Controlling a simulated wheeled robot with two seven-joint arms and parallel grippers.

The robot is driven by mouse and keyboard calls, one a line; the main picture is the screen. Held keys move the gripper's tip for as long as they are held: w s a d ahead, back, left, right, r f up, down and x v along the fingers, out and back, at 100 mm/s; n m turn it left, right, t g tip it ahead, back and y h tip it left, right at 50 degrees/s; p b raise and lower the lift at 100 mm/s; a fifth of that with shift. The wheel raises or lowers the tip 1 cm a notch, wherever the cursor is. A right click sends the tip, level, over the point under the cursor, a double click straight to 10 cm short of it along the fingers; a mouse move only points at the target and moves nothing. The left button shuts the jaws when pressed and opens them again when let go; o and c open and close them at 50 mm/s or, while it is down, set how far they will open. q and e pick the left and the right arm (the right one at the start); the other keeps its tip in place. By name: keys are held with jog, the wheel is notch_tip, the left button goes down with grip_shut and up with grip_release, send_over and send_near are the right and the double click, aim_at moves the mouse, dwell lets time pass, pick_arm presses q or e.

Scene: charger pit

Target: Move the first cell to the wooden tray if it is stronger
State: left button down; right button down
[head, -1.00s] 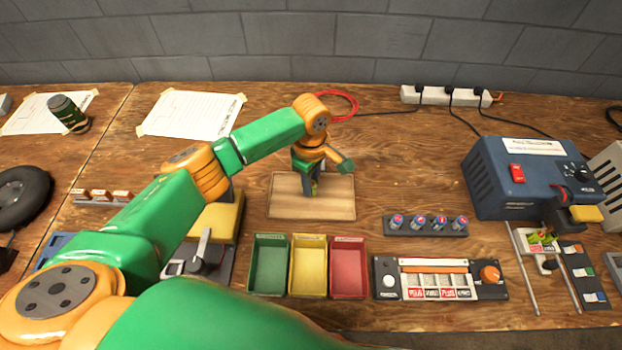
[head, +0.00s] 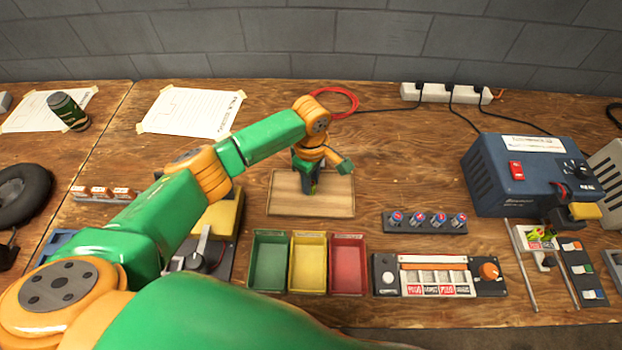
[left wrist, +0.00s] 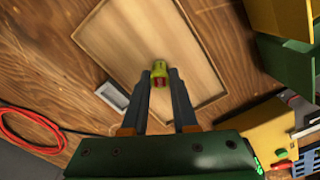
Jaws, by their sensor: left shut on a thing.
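My left gripper (head: 310,188) points down over the wooden tray (head: 340,205) at the middle of the bench. In the left wrist view it (left wrist: 159,78) is shut on a yellow-green cell (left wrist: 159,68) with a red part. The cell is over the tray's pale bottom (left wrist: 190,55); I cannot tell whether it touches it. In the head view the gripper mostly hides the cell. Several blue cells with red and white tops stand in a dark rack (head: 428,228) right of the tray. My right gripper is not in view.
Green (head: 269,265), yellow (head: 307,268) and red (head: 348,268) bins stand in front of the tray. A panel with an orange knob (head: 489,271) is to their right. A blue box with a red switch (head: 517,171) stands at the right. The bench behind the tray is mostly clear.

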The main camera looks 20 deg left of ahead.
pick_arm(q)
jog(key=shift+f, duration=0.3)
dwell(0.5)
jog(key=c, duration=0.6)
grip_release()
jog(key=shift+r, duration=0.1)
notch_tip(320, 180, up, 7)
jog(key=p, duration=0.9)
jog(key=shift+s, duration=0.1)
